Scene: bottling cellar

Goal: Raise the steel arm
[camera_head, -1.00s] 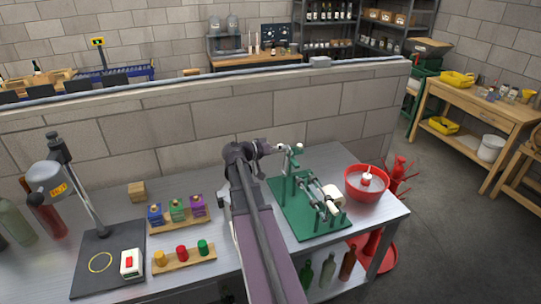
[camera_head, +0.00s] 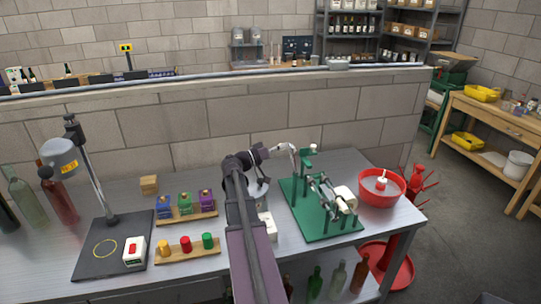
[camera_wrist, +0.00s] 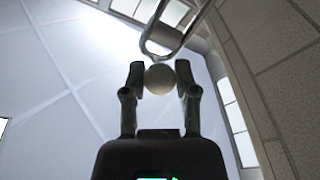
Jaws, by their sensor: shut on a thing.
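In the wrist view my gripper (camera_wrist: 160,82) has its two fingers on either side of a pale round knob (camera_wrist: 160,79), shut on it. A bent steel bar, the steel arm (camera_wrist: 163,42), shows just beyond the knob and runs up out of the picture. In the head view the green-based bench machine (camera_head: 318,233) stands right of my arm, with steel rods and rollers on it. My arm reaches to the machine's back left side. The grip itself is too small to make out there.
A red bowl (camera_head: 377,197) stands right of the machine. A block wall (camera_head: 200,125) rises behind.

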